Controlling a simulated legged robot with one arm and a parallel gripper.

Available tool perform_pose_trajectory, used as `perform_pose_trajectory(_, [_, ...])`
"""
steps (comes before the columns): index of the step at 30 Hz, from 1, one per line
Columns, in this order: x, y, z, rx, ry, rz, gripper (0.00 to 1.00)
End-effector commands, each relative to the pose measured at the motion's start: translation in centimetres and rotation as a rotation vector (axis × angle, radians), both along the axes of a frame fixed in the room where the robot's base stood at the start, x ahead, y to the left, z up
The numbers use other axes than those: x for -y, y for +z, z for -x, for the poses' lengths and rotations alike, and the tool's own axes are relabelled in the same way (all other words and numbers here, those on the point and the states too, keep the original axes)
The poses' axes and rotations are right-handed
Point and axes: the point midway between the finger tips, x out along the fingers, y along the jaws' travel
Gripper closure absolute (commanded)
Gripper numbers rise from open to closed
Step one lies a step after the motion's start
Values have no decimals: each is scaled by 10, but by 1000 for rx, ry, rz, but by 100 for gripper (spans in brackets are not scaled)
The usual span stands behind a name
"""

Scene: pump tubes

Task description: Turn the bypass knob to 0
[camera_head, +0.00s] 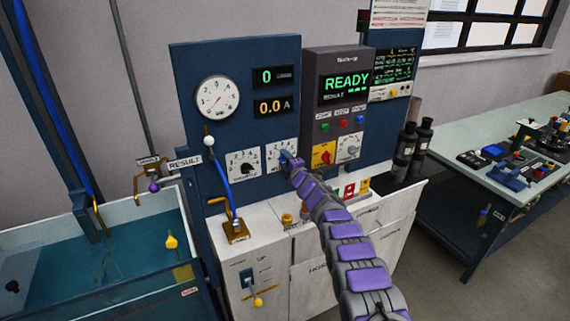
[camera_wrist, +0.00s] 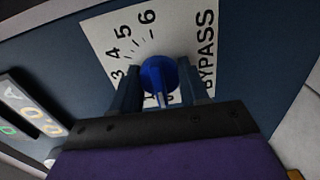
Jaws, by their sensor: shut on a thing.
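The bypass knob (camera_wrist: 158,74) is blue and round, in the middle of a white dial plate (camera_wrist: 190,40) lettered BYPASS in the wrist view. The numerals 3 to 6 show on the plate; those by my palm are partly hidden. A pale pointer line on the knob points down toward my palm. My gripper (camera_wrist: 164,88) has one dark finger on each side of the knob and is shut on it. In the head view my gripper (camera_head: 289,162) is at the right-hand dial plate (camera_head: 273,150) on the blue panel and covers much of it.
A similar white dial (camera_head: 243,164) is just left. A blue lever with a white ball (camera_head: 208,141) stands further left. A water tank (camera_head: 100,260) is at the left.

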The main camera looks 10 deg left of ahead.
Motion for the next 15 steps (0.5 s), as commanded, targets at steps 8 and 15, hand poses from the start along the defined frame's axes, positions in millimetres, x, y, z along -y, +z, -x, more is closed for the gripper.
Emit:
perform_pose_trajectory(8, [-3, -7, 2, 21, 5, 46, 86])
perform_pose_trajectory(15, [-4, -8, 2, 22, 5, 50, 86])
